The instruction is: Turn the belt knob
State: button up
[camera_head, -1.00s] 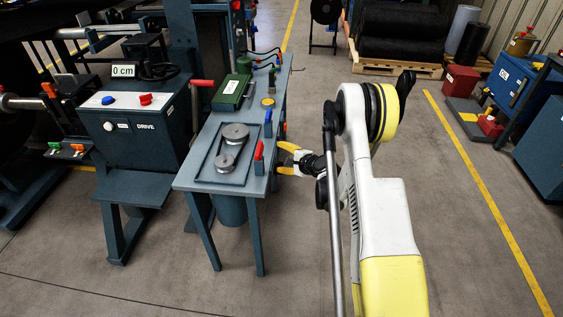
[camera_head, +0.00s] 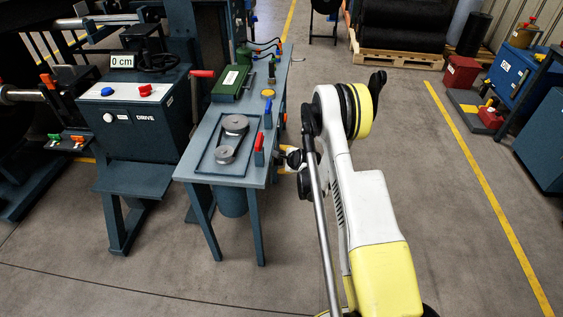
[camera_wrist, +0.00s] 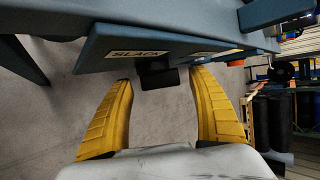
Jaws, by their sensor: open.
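In the wrist view a black knob (camera_wrist: 158,74) sticks out below a blue-grey panel (camera_wrist: 105,50) labelled SLACK; a second label on the panel is not readable. My gripper (camera_wrist: 162,80) is open, its yellow fingers on either side of the knob with visible gaps. The fingertips are near the knob, and I cannot tell how far they reach around it. In the head view my gripper (camera_head: 283,158) is at the right side of the narrow table (camera_head: 205,172), partly hidden by my arm. The knob is hidden there.
On the table stand two grey pulleys (camera_head: 235,123) with a belt, a red-handled lever (camera_head: 259,142), a blue-handled lever (camera_head: 268,112) and a green box (camera_head: 232,82). The DRIVE console (camera_head: 140,112) is at left. The floor to the right is open up to the yellow line (camera_head: 490,190).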

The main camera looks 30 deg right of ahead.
jog(key=shift+w+f, duration=0.35)
jog(key=shift+w, duration=0.1)
jog(key=c, duration=1.1)
jog(key=shift+c, duration=0.3)
jog(key=shift+r+t+h, duration=0.1)
jog(key=shift+t+h, duration=0.3)
jog(key=shift+t, duration=0.3)
